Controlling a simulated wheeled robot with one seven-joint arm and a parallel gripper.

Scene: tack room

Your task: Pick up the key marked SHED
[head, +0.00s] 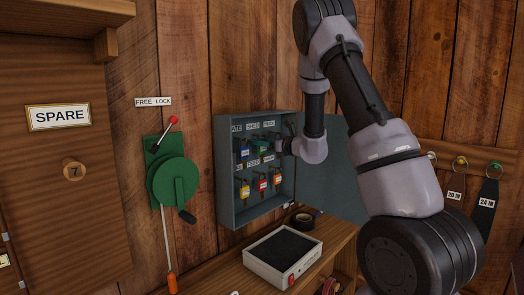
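A grey key cabinet (227,185) hangs open on the plank wall, its door (335,180) swung to the right. Small labels sit above its hooks; the top middle one (253,127) appears to read SHED. Below it hangs a key with a green tag (262,147), partly hidden at its right. My gripper (281,146) reaches in from the right and is just right of the green tag. Its fingers are small and dark, so I cannot tell whether they are open or touch the tag.
A blue tag (243,151) hangs left of the green one. Yellow (244,190), red (262,184) and orange (277,180) tags hang below. A green crank winch (173,182) is left of the cabinet. A white-edged box (284,255) and black tape roll (303,221) sit on the bench.

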